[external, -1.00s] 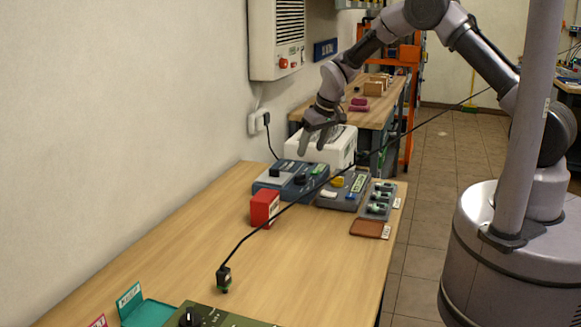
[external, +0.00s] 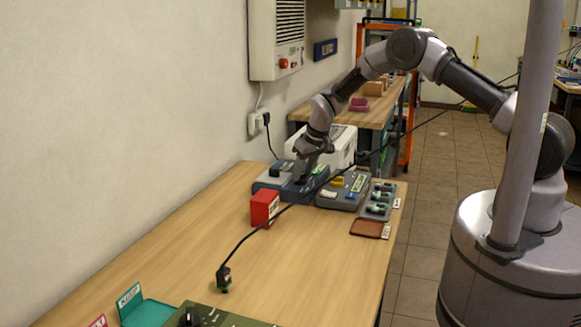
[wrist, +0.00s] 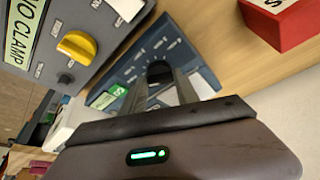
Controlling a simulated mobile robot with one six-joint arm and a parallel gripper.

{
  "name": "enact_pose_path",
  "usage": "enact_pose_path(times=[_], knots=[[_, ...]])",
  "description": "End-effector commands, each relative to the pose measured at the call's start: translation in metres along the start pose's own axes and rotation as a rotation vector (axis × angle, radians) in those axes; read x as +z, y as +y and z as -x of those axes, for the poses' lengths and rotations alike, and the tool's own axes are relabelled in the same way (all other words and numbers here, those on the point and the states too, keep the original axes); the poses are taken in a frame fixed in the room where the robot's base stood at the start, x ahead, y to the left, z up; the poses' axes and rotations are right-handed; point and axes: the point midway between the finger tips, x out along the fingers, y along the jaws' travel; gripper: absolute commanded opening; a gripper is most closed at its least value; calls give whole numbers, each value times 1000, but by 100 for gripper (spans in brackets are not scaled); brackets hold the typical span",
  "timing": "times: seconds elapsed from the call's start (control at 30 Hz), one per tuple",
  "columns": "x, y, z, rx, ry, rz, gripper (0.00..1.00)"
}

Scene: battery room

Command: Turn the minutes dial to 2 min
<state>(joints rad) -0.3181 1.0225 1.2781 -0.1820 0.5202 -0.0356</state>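The blue box (external: 269,183) stands on the wooden bench against the wall. It also shows in the wrist view (wrist: 196,62), where a black dial (wrist: 159,70) sits on its face with a ring of small white marks. The marks and the dial's setting are too small to read. My gripper (external: 301,180) is down at the box. In the wrist view my two fingers (wrist: 160,82) are apart, one on each side of the black dial. I cannot tell if they touch it.
A red box (external: 264,208) stands in front of the blue box. A black cable crosses in front.

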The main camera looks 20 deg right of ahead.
Motion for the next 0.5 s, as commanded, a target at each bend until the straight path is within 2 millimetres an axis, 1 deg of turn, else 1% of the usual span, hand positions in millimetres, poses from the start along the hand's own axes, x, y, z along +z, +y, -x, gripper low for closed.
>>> enact_pose_path(times=[0.03,0.07,0.27,0.5], knots=[[0,0,0,0,0,0,6],[0,0,0,0,0,0,0],[0,0,0,4,0,-10,0],[1,-2,-3,42,1,-100,0]])
